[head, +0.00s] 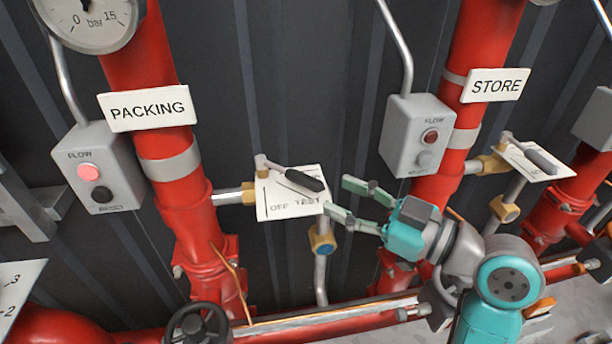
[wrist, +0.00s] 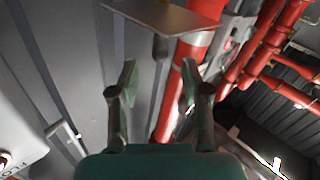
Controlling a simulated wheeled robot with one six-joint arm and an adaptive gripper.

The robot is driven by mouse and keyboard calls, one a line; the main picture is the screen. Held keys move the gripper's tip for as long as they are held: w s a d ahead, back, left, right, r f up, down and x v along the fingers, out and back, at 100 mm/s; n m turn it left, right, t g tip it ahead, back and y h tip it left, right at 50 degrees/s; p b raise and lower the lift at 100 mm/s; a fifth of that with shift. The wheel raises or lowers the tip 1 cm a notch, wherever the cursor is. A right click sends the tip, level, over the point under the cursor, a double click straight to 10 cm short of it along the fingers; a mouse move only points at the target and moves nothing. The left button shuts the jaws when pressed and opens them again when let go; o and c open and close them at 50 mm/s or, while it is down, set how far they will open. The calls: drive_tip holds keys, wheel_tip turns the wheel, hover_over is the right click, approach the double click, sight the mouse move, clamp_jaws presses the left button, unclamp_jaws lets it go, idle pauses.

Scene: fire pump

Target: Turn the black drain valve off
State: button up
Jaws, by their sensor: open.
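A valve lever with a black grip (head: 304,180) sits over a white plate (head: 272,207) marked OFF and TEST, beside the PACKING pipe. The lever slants from its pivot at the plate's upper left down to the right, its black end at the plate's right edge. My gripper (head: 345,198) is open and empty, just right of that black end, apart from it as far as I can tell. In the wrist view both fingers of my gripper (wrist: 158,76) are spread, with a flat plate (wrist: 165,16) above them; the black grip cannot be made out there.
Grey FLOW boxes show a bright pink lamp (head: 88,172) on PACKING and a dark red one (head: 430,136) on STORE. A black handwheel (head: 197,325) is low left. Red pipes (head: 185,205) flank the lever.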

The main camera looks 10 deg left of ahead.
sight(289, 173)
drive_tip(key=x, duration=0.8)
drive_tip(key=shift+w+a, duration=0.1)
drive_tip(key=shift+a, duration=0.2)
clamp_jaws()
